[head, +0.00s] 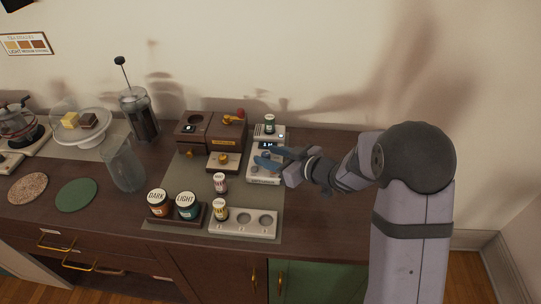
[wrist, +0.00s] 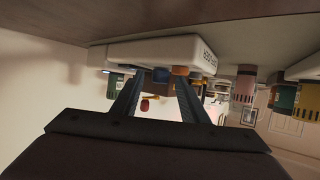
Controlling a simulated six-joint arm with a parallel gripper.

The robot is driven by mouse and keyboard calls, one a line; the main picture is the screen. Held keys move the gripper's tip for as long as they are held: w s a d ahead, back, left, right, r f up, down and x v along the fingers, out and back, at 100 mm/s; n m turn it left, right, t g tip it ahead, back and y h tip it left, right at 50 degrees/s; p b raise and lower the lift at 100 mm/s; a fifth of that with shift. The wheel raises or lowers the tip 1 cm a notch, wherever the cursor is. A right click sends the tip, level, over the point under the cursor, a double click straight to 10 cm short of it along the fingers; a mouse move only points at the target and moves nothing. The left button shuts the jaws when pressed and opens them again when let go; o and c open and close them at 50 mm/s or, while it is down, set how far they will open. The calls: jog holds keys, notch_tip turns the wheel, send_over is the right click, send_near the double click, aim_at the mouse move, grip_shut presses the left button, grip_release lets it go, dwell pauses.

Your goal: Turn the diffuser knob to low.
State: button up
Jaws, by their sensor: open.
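A white boxy unit (head: 262,178) with a dark lit display (head: 268,145) stands at the right of the mat; I take it to be the diffuser. My gripper (head: 263,158), with blue fingers, reaches over it from the right and hides part of its top. In the wrist view, the white unit (wrist: 150,50) appears upside down with lettering on its edge, too small to read. Contact and the knob's setting cannot be told.
A small jar (head: 269,122) stands behind the unit. Small jars (head: 220,183) and a white tray with holes (head: 243,232) are in front. The counter's right front (head: 315,235) is clear.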

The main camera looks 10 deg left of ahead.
grip_shut()
